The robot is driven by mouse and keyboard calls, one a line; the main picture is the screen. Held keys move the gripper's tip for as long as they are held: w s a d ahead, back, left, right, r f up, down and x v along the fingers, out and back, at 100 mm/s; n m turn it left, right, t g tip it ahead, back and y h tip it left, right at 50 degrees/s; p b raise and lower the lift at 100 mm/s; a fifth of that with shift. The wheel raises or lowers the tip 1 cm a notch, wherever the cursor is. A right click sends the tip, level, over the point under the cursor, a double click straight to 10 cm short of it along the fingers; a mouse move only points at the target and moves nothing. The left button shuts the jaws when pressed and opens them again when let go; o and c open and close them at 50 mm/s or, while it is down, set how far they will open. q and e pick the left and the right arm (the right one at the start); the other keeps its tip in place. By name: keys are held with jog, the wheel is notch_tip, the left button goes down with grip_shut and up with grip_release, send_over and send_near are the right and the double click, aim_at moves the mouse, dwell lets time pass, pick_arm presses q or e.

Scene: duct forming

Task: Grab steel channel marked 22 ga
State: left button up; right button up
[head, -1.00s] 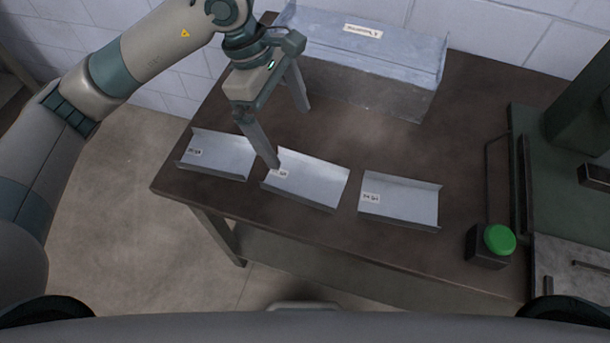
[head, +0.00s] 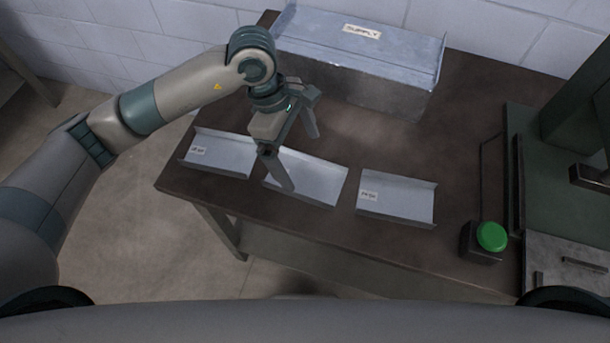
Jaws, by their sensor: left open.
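Three grey steel channels lie in a row along the table's near edge: a left one (head: 222,156), a middle one (head: 318,182) and a right one (head: 398,200). The left and right ones carry small white labels too small to read surely. The middle one's label is hidden behind a finger of my left gripper (head: 300,164). That gripper is open and empty, pointing down at the middle channel. One finger overlaps the channel's left part in the picture; the other is beyond its far edge. I cannot tell whether they touch. My right gripper is out of view.
A large grey metal box (head: 385,97) labelled SUPPLY stands at the back of the brown table (head: 300,228). A green button (head: 491,236) on a dark box is at the right, next to a green machine (head: 565,190). Bare tabletop lies between the channels and the box.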

aim_at(308, 181)
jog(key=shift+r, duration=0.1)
pick_arm(q)
jog(key=shift+s+f+p, duration=0.2)
jog(key=shift+f+p, duration=0.3)
jog(key=shift+p, duration=0.05)
jog(key=x, duration=0.1)
jog(key=p+x, duration=0.1)
jog(key=x, duration=0.1)
jog(key=shift+s+a+p, duration=0.15)
jog(key=shift+s+p, duration=0.05)
jog(key=shift+p, duration=0.1)
jog(key=shift+f, duration=0.6)
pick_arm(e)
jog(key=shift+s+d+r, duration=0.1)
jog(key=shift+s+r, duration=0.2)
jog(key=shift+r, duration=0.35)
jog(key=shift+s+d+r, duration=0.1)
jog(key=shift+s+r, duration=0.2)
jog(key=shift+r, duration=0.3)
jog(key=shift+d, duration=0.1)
pick_arm(q)
jog(key=c, duration=1.3)
